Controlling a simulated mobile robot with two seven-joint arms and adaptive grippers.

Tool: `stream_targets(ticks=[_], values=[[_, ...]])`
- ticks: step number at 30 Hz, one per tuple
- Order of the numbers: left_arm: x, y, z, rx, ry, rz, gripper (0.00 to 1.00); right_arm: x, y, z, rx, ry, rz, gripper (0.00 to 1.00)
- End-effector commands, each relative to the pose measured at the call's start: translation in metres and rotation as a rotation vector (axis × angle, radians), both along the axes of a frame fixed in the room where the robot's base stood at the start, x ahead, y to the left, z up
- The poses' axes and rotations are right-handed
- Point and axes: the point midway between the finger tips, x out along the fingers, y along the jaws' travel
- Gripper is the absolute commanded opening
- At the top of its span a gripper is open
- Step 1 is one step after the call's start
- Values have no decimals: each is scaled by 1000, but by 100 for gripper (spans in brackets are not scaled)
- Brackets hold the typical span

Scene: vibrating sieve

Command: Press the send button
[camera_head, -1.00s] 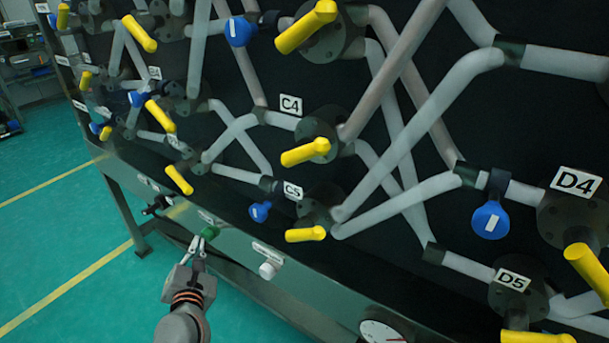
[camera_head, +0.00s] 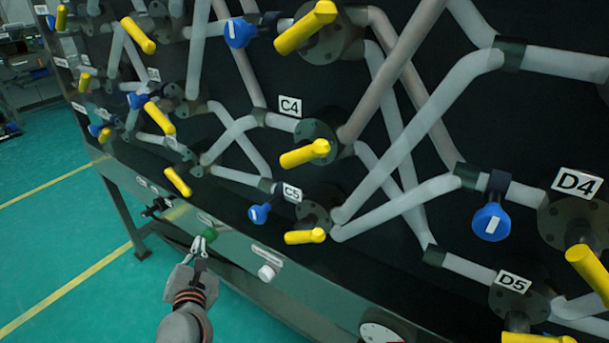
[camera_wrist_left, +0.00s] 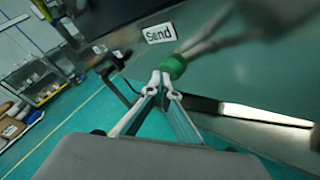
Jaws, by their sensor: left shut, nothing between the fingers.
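The send button is a green round knob (camera_head: 210,234) on the sloping front ledge of the dark panel. In the left wrist view the green button (camera_wrist_left: 174,66) sits just below a white label reading "Send" (camera_wrist_left: 159,33). My left gripper (camera_head: 199,243) is shut and empty, with its fingertips at the button. In the left wrist view the fingertips (camera_wrist_left: 161,78) meet the lower left side of the button and seem to touch it; whether it is pressed in I cannot tell. My right gripper is not in view.
A white button (camera_head: 266,272) is to the right on the same ledge, and a round gauge (camera_head: 382,332) is farther right. A black fitting (camera_head: 158,206) is to the left. Yellow handles, blue knobs and grey pipes cover the panel above. Green floor is open at left.

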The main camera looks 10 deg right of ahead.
Motion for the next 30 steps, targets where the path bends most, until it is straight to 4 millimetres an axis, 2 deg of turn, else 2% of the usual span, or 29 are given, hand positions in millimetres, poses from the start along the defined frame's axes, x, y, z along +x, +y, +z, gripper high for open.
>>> stream_targets(ticks=[30], values=[[7, -8, 1, 0, -3, -3, 0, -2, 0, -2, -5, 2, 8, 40]])
